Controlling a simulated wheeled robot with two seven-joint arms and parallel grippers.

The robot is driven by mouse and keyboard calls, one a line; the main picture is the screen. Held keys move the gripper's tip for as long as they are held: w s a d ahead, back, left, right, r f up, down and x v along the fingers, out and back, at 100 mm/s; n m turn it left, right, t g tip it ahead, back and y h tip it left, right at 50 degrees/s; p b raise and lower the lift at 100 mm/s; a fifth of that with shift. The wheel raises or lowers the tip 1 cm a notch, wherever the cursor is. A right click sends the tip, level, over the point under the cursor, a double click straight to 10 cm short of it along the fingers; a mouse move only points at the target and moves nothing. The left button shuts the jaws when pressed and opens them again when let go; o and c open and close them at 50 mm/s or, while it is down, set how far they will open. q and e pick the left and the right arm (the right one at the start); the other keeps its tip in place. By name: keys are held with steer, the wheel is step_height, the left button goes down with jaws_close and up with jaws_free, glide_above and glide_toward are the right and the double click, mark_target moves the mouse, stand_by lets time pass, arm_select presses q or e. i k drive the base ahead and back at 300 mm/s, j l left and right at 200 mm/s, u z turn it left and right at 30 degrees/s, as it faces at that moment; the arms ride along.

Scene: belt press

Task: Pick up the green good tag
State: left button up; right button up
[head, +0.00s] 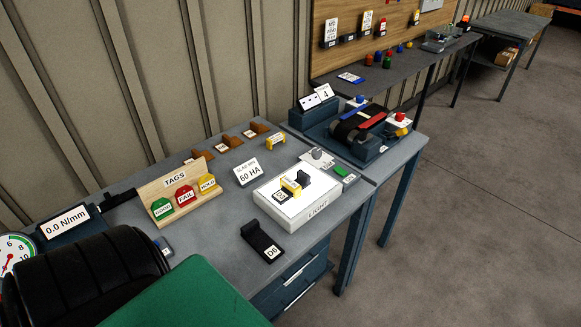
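The green GOOD tag (162,207) sits at the left end of a slanted wooden TAGS holder (174,177) on the grey table. A red FAIL tag (186,195) is beside it in the middle, and a yellow HOLD tag (207,184) is at the right end. The green tag has a rounded top and a white label, and its face is unobstructed. Neither of my grippers shows in the head view, so I cannot see whether they are open or shut.
A large black ribbed shape (85,272) and green surface (192,297) fill the lower left, in front of the holder. A black D6 piece (262,241) and white LIGHT box (297,194) stand to the right. Bare tabletop lies between holder and box.

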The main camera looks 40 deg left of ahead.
mark_target(162, 208)
steer(key=u, duration=1.35)
